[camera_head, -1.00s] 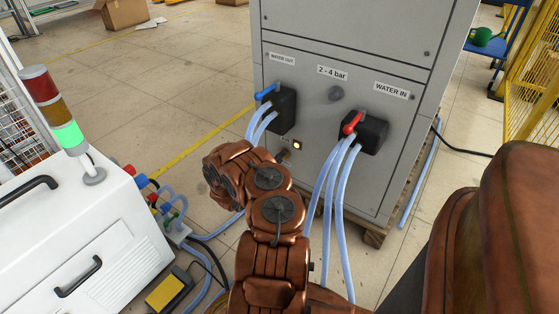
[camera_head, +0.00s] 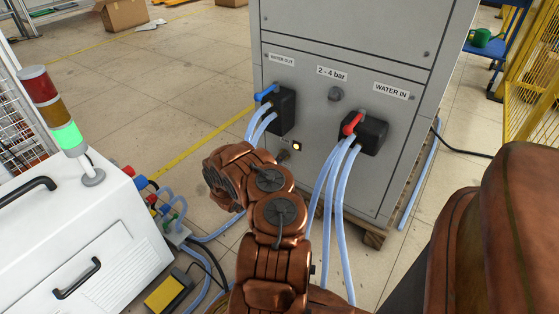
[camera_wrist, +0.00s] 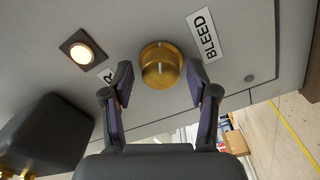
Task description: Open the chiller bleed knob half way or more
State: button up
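The bleed knob is a round brass knob (camera_wrist: 160,66) with a slot-like line across its face, on the grey chiller panel in the wrist view. A white BLEED label (camera_wrist: 203,34) is right of it. My gripper (camera_wrist: 158,72) is open, with one dark finger on each side of the knob. Gaps show between both fingers and the knob, and I see no contact. In the head view my arm reaches toward the lower front of the chiller (camera_head: 340,60); the gripper's fingers are hidden behind it.
A lit square lamp (camera_wrist: 82,52) sits left of the knob. A black hose block (camera_wrist: 45,140) is at lower left of the wrist view. In the head view, blue (camera_head: 266,92) and red (camera_head: 353,123) valve handles and pale blue hoses (camera_head: 341,210) are near the arm.

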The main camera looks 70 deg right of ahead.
jog(key=shift+o, duration=0.3)
jog(key=shift+w, duration=0.1)
jog(key=v, duration=1.2)
dwell(0.3)
